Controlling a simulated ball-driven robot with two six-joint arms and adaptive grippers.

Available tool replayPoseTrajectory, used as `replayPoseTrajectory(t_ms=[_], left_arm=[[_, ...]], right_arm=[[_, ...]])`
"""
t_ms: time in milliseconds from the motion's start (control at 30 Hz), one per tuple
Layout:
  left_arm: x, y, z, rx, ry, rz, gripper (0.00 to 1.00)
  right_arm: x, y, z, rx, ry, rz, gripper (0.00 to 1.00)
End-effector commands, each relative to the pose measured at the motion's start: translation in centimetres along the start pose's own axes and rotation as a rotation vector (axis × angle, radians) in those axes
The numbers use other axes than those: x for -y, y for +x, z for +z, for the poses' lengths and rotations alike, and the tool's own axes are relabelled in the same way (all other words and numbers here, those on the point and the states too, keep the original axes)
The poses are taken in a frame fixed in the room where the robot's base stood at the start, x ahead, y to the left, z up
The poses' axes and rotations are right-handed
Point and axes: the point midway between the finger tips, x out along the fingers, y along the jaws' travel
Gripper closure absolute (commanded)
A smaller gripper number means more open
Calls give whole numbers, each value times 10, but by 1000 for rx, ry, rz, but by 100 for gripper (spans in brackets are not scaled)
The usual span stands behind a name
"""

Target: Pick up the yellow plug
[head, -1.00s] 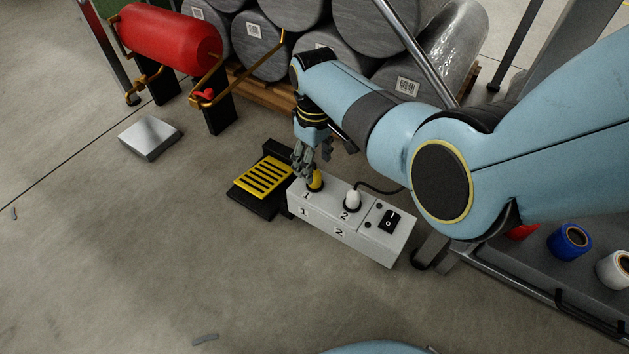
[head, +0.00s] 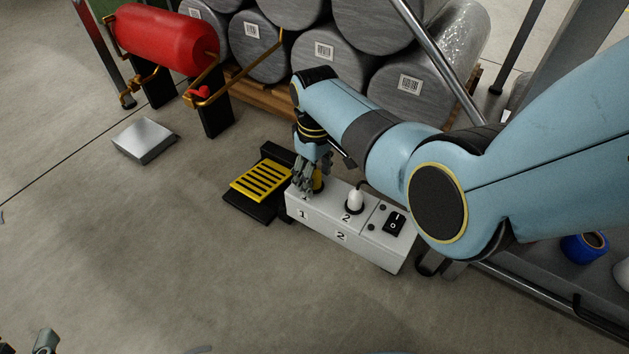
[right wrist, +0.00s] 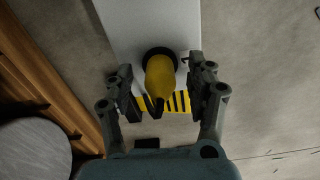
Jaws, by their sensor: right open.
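The yellow plug (head: 319,183) stands in socket 1 at the left end of the white socket box (head: 340,236). It is partly hidden by my right gripper (head: 311,186) in the head view. In the right wrist view, the yellow plug (right wrist: 160,80) sits in its round black socket between the two open fingers of the right gripper (right wrist: 160,76). Gaps show on both sides, so the fingers look apart from it. A small part of what looks like my left gripper (head: 45,341) shows at the bottom left corner of the head view.
A white plug (head: 355,200) stands in socket 2, beside a black switch (head: 396,223). A yellow-topped pedal (head: 263,181) lies left of the box. Grey rolls (head: 330,60) on a pallet and a red cylinder (head: 165,38) stand behind. Floor in front is clear.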

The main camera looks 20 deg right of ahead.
Motion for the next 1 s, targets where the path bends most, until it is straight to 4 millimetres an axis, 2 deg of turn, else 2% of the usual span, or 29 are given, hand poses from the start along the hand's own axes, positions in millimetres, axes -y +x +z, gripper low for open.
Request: replayPoseTrajectory(t_ms=[267,700,1000], left_arm=[[0,1,-4,-19,2,0,60],[0,1,-4,-17,2,1,60],[0,1,-4,-14,2,0,60]], right_arm=[[0,0,-1,-1,0,0,44],[0,0,0,-1,0,0,100],[0,0,0,0,0,0,100]])
